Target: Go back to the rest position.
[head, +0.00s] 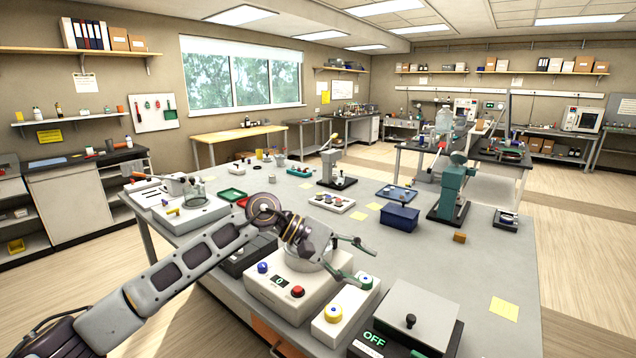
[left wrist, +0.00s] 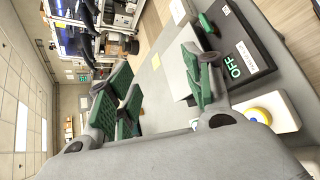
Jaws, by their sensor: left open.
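My left arm comes in from the lower left of the head view. My left gripper (head: 366,262) is open and empty, its two fingers spread and pointing right. It is above the front of the grey table, over the white device (head: 262,290) with a lit display, a blue knob and a red button. In the left wrist view my open left gripper (left wrist: 160,85) shows green finger pads with nothing between them. My right gripper is not in view.
Close by stand a white box with a yellow-topped button (head: 333,314) and a dark unit reading OFF (head: 372,338). A blue box (head: 400,218) and a teal press (head: 452,190) stand farther back. The table's right front, around a yellow note (head: 504,308), is mostly clear.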

